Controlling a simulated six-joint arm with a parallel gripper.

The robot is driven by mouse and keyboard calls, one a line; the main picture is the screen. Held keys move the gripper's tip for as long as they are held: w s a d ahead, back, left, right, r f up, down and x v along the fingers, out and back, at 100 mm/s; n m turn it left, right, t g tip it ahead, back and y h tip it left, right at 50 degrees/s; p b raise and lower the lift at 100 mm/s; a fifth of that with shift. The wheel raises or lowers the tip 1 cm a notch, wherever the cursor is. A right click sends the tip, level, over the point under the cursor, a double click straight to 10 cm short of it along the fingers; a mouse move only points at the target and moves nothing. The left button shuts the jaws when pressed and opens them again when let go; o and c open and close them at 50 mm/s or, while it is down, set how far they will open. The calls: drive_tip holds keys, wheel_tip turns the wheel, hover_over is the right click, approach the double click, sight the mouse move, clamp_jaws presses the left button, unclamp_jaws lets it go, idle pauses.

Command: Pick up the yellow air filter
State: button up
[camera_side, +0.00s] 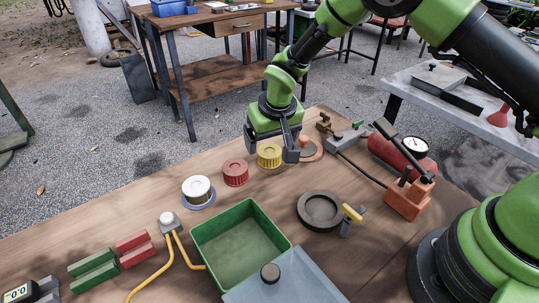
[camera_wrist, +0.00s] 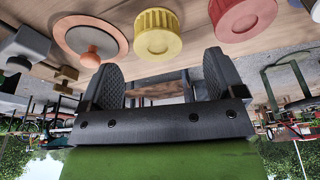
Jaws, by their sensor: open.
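The yellow air filter (camera_side: 269,156) is a short ribbed round piece standing on the wooden bench, just right of the red filter. My gripper (camera_side: 271,146) is open and empty, right behind and above the yellow filter in the side view. In the wrist view the yellow filter (camera_wrist: 157,34) lies just beyond the two open fingertips (camera_wrist: 160,66), roughly centred between them. Whether a finger touches it I cannot tell.
The red filter (camera_side: 235,172) and a white filter on a blue-rimmed disc (camera_side: 198,189) stand left of it. A copper-coloured round part (camera_side: 310,151) is close on the right. A green tray (camera_side: 240,245) and a dark ring (camera_side: 320,211) lie nearer the front.

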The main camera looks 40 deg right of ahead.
drive_tip(key=shift+x, duration=2.75)
drive_tip(key=shift+d, duration=0.15)
drive_tip(key=c, duration=1)
wheel_tip(320, 180, up, 9)
drive_tip(key=shift+r, duration=0.1)
drive_tip(key=s+d+r+n, duration=0.1)
drive_tip(key=s+d+r, duration=0.3)
drive_tip(key=s, duration=0.3)
drive_tip(key=s+d+r+n, duration=0.1)
drive_tip(key=s+d+r, duration=0.25)
drive_tip(key=s, duration=0.45)
drive_tip(key=m, duration=0.2)
hover_over(270, 151)
drive_tip(key=x, duration=0.3)
drive_tip(key=s+x, duration=0.1)
drive_tip(key=x, duration=0.2)
drive_tip(key=shift+s+a+f, duration=0.15)
drive_tip(key=shift+s+f, duration=0.05)
drive_tip(key=shift+f, duration=0.25)
